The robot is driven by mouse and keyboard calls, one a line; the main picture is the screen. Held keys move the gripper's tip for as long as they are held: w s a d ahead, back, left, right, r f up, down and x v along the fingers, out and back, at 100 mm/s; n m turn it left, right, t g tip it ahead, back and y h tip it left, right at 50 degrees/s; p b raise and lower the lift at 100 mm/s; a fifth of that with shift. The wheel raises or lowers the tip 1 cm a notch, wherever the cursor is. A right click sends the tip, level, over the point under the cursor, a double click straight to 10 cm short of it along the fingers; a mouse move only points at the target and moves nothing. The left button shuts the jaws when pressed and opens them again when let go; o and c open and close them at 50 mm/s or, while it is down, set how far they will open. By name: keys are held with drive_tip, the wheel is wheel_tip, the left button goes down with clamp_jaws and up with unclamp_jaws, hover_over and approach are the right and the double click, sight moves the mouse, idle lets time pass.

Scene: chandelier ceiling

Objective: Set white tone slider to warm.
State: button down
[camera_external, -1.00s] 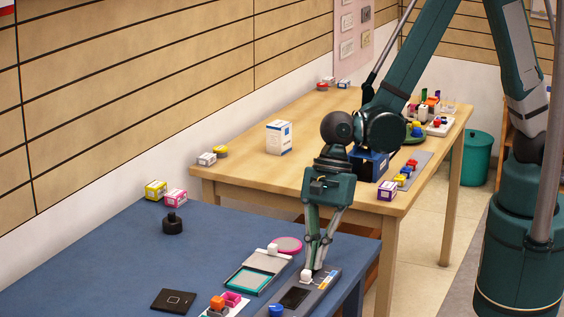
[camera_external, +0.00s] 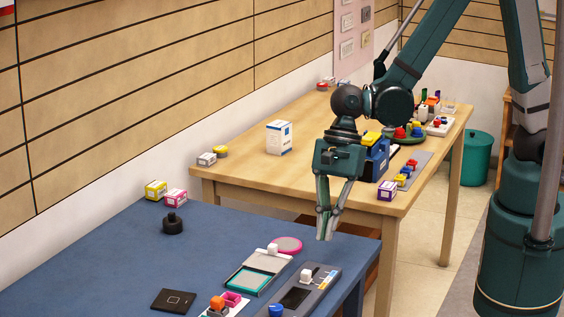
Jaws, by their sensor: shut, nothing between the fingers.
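A grey control panel (camera_external: 297,298) with a dark screen lies at the front right of the blue table. A white slider knob (camera_external: 306,276) sits at its upper part, beside a strip of small coloured marks (camera_external: 326,280) that are too small to read. My gripper (camera_external: 325,238) is shut and empty. It hangs above the far end of the panel, apart from the knob. No label for warm can be read.
A teal-framed device (camera_external: 251,280) with its own white knob, a pink disc (camera_external: 288,244) and a blue knob (camera_external: 276,311) are close by. A black square pad (camera_external: 173,300) lies to the left. A wooden table (camera_external: 240,176) stands behind.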

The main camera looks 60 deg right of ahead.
drive_tip(key=shift+p+v, duration=0.45)
drive_tip(key=shift+v, duration=1.95)
drive_tip(key=shift+d, duration=0.1)
drive_tip(key=w+d+r+n+t, duration=0.1)
drive_tip(key=d+r+n, duration=0.25)
drive_tip(key=d, duration=0.35)
drive_tip(key=d+r+n+t+h, duration=0.1)
drive_tip(key=d+r+n+t, duration=0.1)
drive_tip(key=d+r, duration=0.35)
drive_tip(key=w+d+r+n+t, duration=0.1)
drive_tip(key=d+r+n, duration=0.2)
drive_tip(key=d, duration=0.5)
drive_tip(key=s+d+r+n+t+h, duration=0.1)
drive_tip(key=s+d+r+n, duration=0.1)
drive_tip(key=d, duration=0.3)
drive_tip(key=s+d+r+n+t+h, duration=0.1)
drive_tip(key=s+d+n, duration=0.1)
drive_tip(key=d+n, duration=0.2)
drive_tip(key=s+d+r+n+t+h, duration=0.1)
drive_tip(key=s+d+r+n, duration=0.1)
drive_tip(key=d, duration=0.6)
drive_tip(key=shift+s+d+r+n, duration=0.2)
drive_tip(key=shift+r+n, duration=0.1)
drive_tip(key=shift+n, duration=0.45)
